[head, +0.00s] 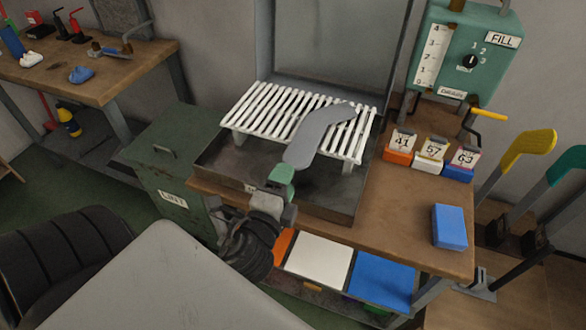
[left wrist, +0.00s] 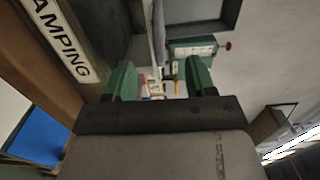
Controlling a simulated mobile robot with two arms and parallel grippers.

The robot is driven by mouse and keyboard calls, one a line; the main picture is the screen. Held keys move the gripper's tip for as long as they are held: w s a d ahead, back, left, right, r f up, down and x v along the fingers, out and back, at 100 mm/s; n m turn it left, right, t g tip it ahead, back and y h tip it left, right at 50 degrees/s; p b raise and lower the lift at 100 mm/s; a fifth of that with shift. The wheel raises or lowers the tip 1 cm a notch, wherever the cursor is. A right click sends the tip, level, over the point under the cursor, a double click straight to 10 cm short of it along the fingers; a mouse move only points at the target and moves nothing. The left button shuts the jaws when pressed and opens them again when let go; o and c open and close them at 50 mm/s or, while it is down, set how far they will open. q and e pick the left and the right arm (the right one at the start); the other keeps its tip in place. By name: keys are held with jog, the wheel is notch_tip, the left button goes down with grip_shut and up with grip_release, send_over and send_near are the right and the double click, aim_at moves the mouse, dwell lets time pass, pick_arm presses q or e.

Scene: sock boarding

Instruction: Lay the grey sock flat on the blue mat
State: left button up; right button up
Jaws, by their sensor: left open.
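A flat grey sock shape (head: 322,135) lies across the white slatted rack (head: 262,108), its narrow end at the back and its wide end over the rack's front edge. I cannot tell whether it is bare cloth or on a board. My left gripper (head: 281,181), with green fingers, is just below its wide end. In the left wrist view the left gripper (left wrist: 160,80) is open with no object clearly between the fingers. The blue mat (head: 384,283) lies on the low shelf, right of a white mat (head: 318,259); blue also shows in the left wrist view (left wrist: 38,136).
The rack stands in a dark tray (head: 330,208) on the wooden bench (head: 405,225). A blue block (head: 450,226), numbered card boxes (head: 432,150) and a green tank (head: 468,50) are on the right. An orange mat (head: 283,243) is left of the white one.

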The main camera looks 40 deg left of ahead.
aim_at(297, 155)
pick_arm(q)
jog(key=x, duration=0.3)
jog(key=shift+r+p, duration=0.15)
jog(key=shift+p, duration=0.25)
jog(key=x, duration=0.3)
jog(key=shift+w+a+f, duration=0.1)
jog(key=shift+w+a, duration=0.05)
jog(key=shift+w, duration=0.25)
jog(key=shift+w+a+f, duration=0.1)
jog(key=shift+w+f, duration=0.05)
jog(key=shift+w, duration=0.25)
pick_arm(e)
jog(key=shift+w+a+r, duration=0.1)
jog(key=shift+w+r, duration=0.05)
jog(key=shift+r, duration=0.45)
pick_arm(q)
jog(key=c, duration=1)
pick_arm(e)
jog(key=shift+w, duration=0.1)
pick_arm(q)
jog(key=shift+r+p, duration=0.1)
jog(key=shift+p, duration=0.2)
pick_arm(e)
jog(key=shift+r, duration=0.1)
